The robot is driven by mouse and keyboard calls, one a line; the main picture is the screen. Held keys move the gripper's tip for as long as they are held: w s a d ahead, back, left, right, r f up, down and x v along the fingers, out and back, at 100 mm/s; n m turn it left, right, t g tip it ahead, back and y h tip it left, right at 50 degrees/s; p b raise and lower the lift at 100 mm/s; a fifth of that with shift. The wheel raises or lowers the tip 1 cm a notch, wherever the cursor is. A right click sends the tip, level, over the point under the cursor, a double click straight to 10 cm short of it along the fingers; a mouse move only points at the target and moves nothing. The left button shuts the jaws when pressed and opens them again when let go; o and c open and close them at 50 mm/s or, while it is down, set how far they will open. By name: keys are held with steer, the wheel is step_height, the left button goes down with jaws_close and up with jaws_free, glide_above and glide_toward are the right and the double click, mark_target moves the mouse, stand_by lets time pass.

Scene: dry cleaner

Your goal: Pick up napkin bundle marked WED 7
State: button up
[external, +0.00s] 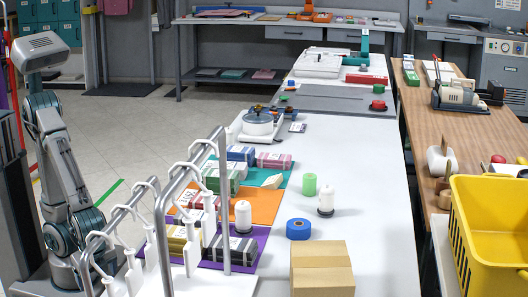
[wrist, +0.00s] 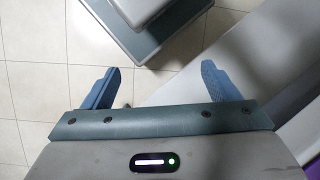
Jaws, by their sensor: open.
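Several napkin bundles lie on coloured mats on the long white table. A blue bundle (external: 240,153), a pink bundle (external: 274,160) and a green bundle (external: 221,181) are at the teal mat (external: 284,179). A dark red bundle is partly hidden at the orange mat (external: 262,205).
A metal rack (external: 222,200) with white hangers stands in front of the bundles, between them and my arm. White cylinders, a blue tape roll (external: 299,229) and a cardboard box (external: 321,268) stand to the right.

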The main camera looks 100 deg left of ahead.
steer(key=w+d+r+m+t+h+p, duration=0.15)
steer(key=w+d+r+p, duration=0.45)
steer(key=r, duration=0.7)
steer(key=w+d+r+m+h+p, duration=0.25)
steer(key=w+r+p, duration=0.25)
steer(key=r+p, duration=0.55)
steer(key=w+d+r+m+h+p, duration=0.25)
steer(key=w+r+p, duration=0.3)
steer(key=r, duration=0.85)
steer(key=n+t+y+p, duration=0.1)
steer(key=n+y, duration=0.2)
steer(key=n, duration=1)
glide_above(183, 232)
step_height(183, 232, down, 12)
steer(key=shift+n, duration=0.25)
steer(key=f, duration=0.9)
steer(key=shift+s+d+f, duration=0.15)
steer(key=shift+s, duration=0.05)
steer(key=shift+w+f+p, duration=0.15)
steer(key=shift+f+p, duration=0.2)
steer(key=shift+f, duration=2.75)
steer(key=c, duration=1.1)
